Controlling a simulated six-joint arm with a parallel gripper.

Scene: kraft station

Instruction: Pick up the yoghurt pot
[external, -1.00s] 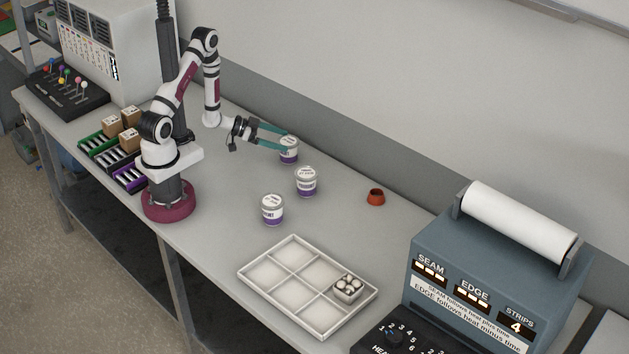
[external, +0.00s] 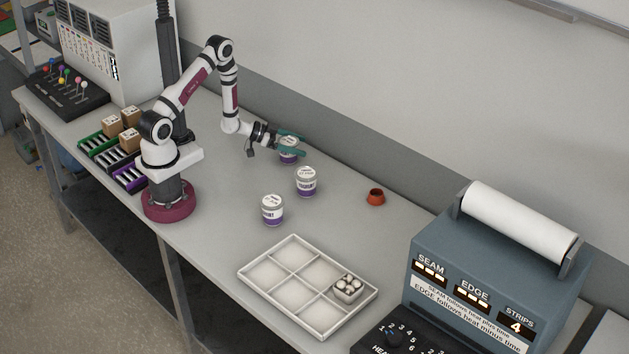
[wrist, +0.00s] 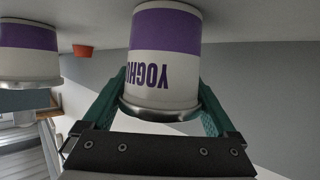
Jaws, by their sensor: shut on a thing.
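The yoghurt pot (external: 288,158) is a white tub with a purple band, at the back of the bench beyond my arm. In the wrist view its label on the pot (wrist: 165,70) reads "YOGHU", upside down, with the rest turned out of sight. My gripper (external: 299,144) has one green finger on each side of the pot, near its lid, and is shut on it. The pot looks upright, at or very near the bench top; a gap under it cannot be made out. The fingers partly hide its top in the external view.
Two similar pots stand closer to the front, one (external: 306,183) close by and another (external: 272,211) further forward. A small red cup (external: 376,197) stands to the right. A divided white tray (external: 262,290) holds a small box. A blue-grey machine (external: 480,270) stands at right.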

